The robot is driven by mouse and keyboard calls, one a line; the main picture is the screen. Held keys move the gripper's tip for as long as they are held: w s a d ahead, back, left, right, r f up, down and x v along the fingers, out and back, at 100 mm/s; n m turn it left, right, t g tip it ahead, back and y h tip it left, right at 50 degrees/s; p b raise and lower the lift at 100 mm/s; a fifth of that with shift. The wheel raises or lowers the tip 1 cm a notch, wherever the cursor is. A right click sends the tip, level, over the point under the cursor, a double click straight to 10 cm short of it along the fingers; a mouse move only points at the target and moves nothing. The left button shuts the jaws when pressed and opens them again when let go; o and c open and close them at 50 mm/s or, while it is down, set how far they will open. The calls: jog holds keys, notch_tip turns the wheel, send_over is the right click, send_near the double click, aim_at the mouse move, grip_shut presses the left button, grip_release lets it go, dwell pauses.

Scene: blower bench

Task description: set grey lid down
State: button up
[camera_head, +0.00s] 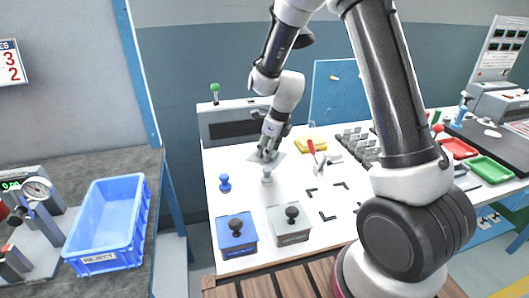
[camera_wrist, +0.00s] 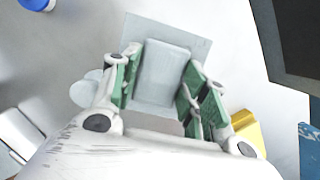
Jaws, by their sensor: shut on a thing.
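The grey lid (camera_head: 278,156) is a thin, pale square plate under my gripper (camera_head: 267,152) on the far left part of the white bench. In the wrist view the lid (camera_wrist: 193,40) shows a raised block, and the green-padded fingers of my gripper (camera_wrist: 163,80) are shut on it from both sides. The plate looks close to the bench top; I cannot tell whether it touches. My fingers hide part of the lid.
A pale pawn-shaped piece (camera_head: 267,177) stands just in front of the lid, a blue one (camera_head: 224,184) to the left. Blue (camera_head: 237,238) and grey (camera_head: 290,232) knobbed boxes stand at the front. A yellow block (camera_head: 310,145) lies right. Bench between black corner marks (camera_head: 328,217) is clear.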

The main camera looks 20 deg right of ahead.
aim_at(265, 149)
notch_tip(265, 149, down, 2)
jog(key=shift+f, duration=0.15)
jog(key=w, duration=0.4)
jog(key=shift+f, duration=0.65)
jog(key=shift+f, duration=0.1)
jog(key=o, duration=1.1)
jog(key=shift+c, duration=0.2)
